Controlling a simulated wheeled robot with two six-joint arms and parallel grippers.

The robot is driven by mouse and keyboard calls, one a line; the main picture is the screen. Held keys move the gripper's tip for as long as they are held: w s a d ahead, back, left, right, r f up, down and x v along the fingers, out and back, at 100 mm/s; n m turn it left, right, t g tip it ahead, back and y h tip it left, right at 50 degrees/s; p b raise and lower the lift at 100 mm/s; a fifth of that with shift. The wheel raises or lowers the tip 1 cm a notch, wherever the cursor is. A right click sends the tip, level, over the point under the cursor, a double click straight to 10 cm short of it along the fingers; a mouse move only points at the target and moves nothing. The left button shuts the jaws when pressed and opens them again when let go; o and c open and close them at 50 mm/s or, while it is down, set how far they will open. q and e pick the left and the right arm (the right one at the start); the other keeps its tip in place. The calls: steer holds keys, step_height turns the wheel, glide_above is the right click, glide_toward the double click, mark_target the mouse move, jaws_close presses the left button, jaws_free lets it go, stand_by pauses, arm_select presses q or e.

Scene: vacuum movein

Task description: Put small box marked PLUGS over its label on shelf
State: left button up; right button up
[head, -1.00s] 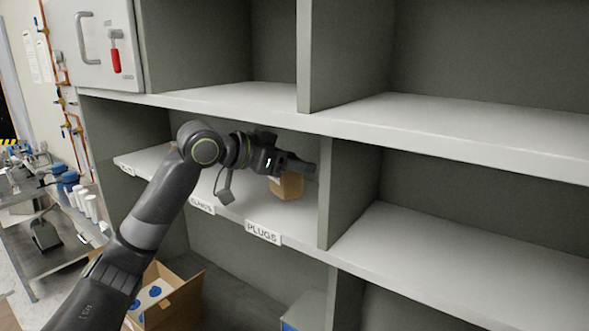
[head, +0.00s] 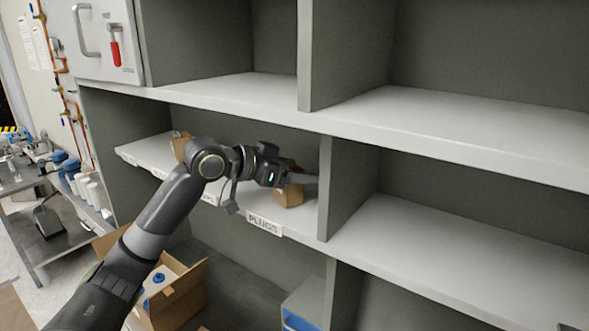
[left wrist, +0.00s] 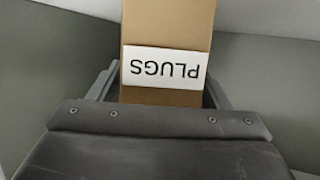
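The small brown box marked PLUGS (head: 290,195) is at the right end of the middle shelf (head: 240,196), beside the upright divider. Its white PLUGS marking reads upside down in the left wrist view (left wrist: 165,70). My left gripper (head: 297,179) has its fingers on both sides of the box and appears shut on it. The box is at or just above the shelf surface; I cannot tell if it touches. The PLUGS shelf label (head: 265,224) is on the shelf's front edge, in front of the box and slightly left. My right gripper is not in view.
Another brown box (head: 180,144) stands farther left on the same shelf. The upright divider (head: 340,190) is close on the right. The upper shelf (head: 240,95) is above my arm. An open carton (head: 178,297) with blue-capped items is below left.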

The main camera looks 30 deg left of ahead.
arm_select(q)
steer(key=shift+o, duration=0.4)
steer(key=shift+r, duration=0.1)
steer(key=shift+s+a+r+b, duration=0.1)
steer(key=shift+s+a+b, duration=0.35)
steer(key=shift+s+b, duration=0.15)
steer(key=b+v, duration=0.2)
steer(key=v, duration=0.2)
steer(key=shift+s+a+r+b, duration=0.15)
steer(key=shift+s+b, duration=0.1)
steer(key=shift+b, duration=0.05)
steer(key=shift+b+v, duration=2.1)
steer(key=shift+v, duration=0.85)
steer(key=shift+r, duration=0.2)
